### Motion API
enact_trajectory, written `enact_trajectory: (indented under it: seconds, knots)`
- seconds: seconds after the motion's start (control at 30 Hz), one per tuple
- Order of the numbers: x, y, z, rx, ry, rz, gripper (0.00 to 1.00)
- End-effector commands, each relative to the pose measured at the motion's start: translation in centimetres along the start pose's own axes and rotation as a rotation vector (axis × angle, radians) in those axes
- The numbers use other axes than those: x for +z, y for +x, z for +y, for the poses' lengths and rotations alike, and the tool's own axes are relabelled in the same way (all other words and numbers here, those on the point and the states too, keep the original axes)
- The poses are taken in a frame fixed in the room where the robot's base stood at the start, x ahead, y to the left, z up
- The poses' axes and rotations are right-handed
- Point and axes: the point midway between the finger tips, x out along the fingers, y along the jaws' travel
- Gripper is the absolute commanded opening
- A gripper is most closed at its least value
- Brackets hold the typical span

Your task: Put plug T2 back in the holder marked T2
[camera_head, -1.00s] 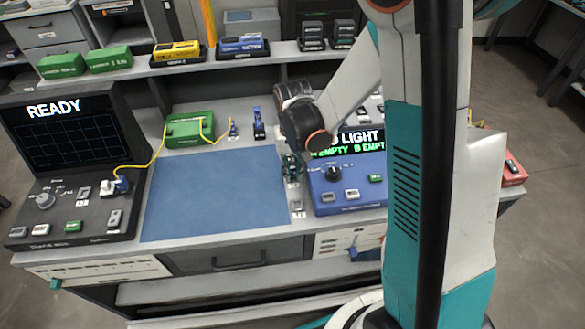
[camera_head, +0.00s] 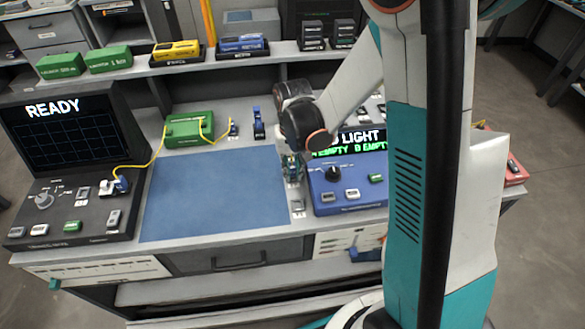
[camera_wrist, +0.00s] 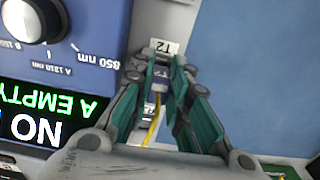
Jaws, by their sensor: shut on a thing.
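My gripper (camera_wrist: 163,82) points down at the work surface in the wrist view, its two teal fingers shut on plug T2 (camera_wrist: 160,77), a small dark-blue body with a yellow cable (camera_wrist: 152,128) trailing from it. A white label marked T2 (camera_wrist: 163,46) lies just beyond the fingertips. The holder by that label is mostly hidden by the plug and fingers, so I cannot tell whether the plug is seated. In the head view my gripper (camera_head: 292,168) is low between the blue mat and the blue meter; the plug is too small to make out there.
The blue meter (camera_head: 350,199) with a knob and lit screen stands close to the right of my gripper. The blue mat (camera_head: 215,195) is clear. A green box (camera_head: 188,130) with a yellow cable and a black READY unit (camera_head: 72,215) stand to the left.

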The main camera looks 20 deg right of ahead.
Motion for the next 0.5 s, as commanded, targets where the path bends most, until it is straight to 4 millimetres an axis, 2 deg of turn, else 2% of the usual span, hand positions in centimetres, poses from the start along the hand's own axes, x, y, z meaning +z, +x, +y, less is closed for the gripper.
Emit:
enact_trajectory:
  seconds: [0.5]
  knots:
    - [-0.01,0.97,0.0,0.0,0.0,0.0,0.0]
